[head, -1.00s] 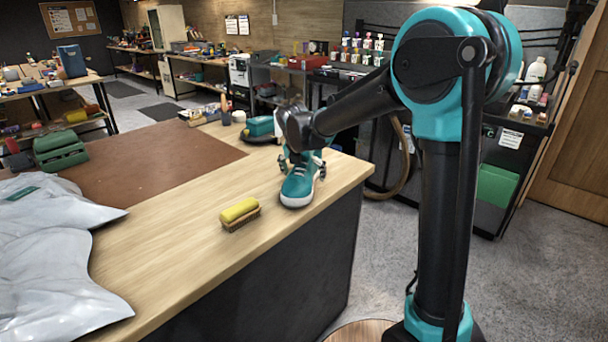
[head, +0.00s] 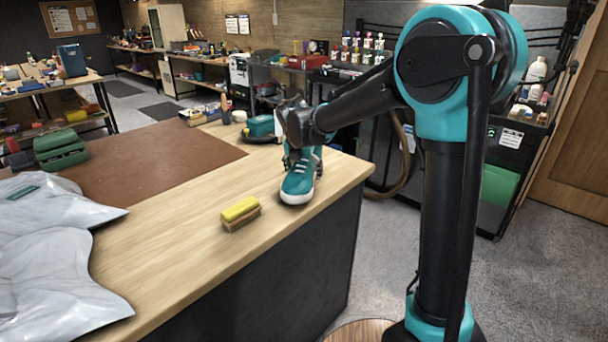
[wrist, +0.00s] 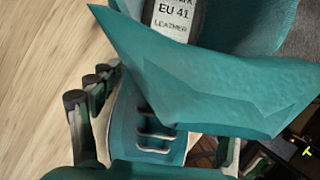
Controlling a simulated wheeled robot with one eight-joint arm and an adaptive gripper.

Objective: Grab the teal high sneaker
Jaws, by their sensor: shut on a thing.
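The teal high sneaker (head: 298,185) stands upright near the right edge of the wooden bench, its white toe facing the front. My gripper (head: 303,160) is over its upper part and shut on it from above; my wrist hides the top of the shoe. In the wrist view the sneaker (wrist: 200,85) fills most of the picture, with its laces and a tongue label reading "EU 41 LEATHER". A dark finger of my gripper shows at its left side, and part of another shows at the lower right.
A yellow-topped brush (head: 240,213) lies on the bench in front of the sneaker. Grey plastic bags (head: 60,260) cover the left front. A brown mat (head: 150,160) and a green case (head: 62,149) lie farther back. The bench's right edge is close to the sneaker.

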